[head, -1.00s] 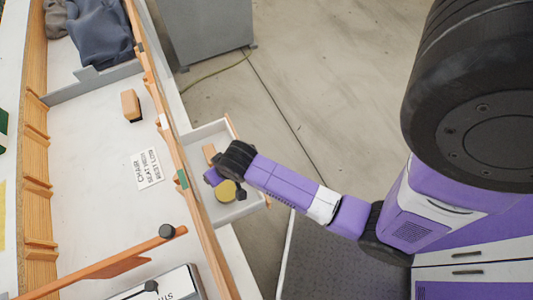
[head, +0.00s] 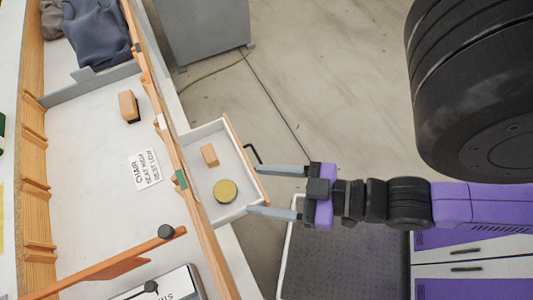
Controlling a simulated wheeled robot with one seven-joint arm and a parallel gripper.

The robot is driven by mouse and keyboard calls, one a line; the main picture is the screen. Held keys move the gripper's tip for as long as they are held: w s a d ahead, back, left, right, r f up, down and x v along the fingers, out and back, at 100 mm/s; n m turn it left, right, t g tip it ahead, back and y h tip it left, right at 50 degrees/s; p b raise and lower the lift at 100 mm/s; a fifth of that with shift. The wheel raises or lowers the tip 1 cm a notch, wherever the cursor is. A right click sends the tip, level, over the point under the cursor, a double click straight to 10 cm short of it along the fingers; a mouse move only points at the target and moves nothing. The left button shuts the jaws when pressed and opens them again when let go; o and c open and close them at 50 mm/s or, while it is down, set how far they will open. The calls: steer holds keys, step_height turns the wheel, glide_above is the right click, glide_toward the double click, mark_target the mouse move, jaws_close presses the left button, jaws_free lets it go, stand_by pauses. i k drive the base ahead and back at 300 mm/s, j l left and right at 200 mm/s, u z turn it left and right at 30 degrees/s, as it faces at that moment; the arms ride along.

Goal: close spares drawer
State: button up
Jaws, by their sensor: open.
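The spares drawer (head: 207,136) is pulled out from the bench's right side in the head view. It has pale walls and a wooden front (head: 243,157). Inside lie a small wooden block (head: 209,155) and a round tin with a yellow top (head: 225,191). A dark bent handle (head: 254,154) shows at the drawer front. My gripper (head: 262,191) is open and empty, just right of the drawer front. Its two grey fingers point left, towards the front; I cannot tell whether they touch it.
The bench top (head: 95,190) holds a printed card (head: 145,169), a wooden-backed block (head: 129,106) and a wooden lever (head: 110,265). Dark cloth (head: 98,35) lies at top left. A grey cabinet (head: 203,30) stands beyond. Floor above the gripper is clear.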

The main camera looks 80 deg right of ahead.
mark_target(235, 165)
steer(key=k+l+u, duration=0.1)
steer(key=k+l, duration=0.15)
steer(key=l, duration=0.25)
steer(key=k+l+u, duration=0.1)
steer(key=k+l, duration=0.2)
steer(key=l, duration=0.2)
steer(key=k+l, duration=0.3)
steer(key=l, duration=0.15)
steer(key=u, duration=0.05)
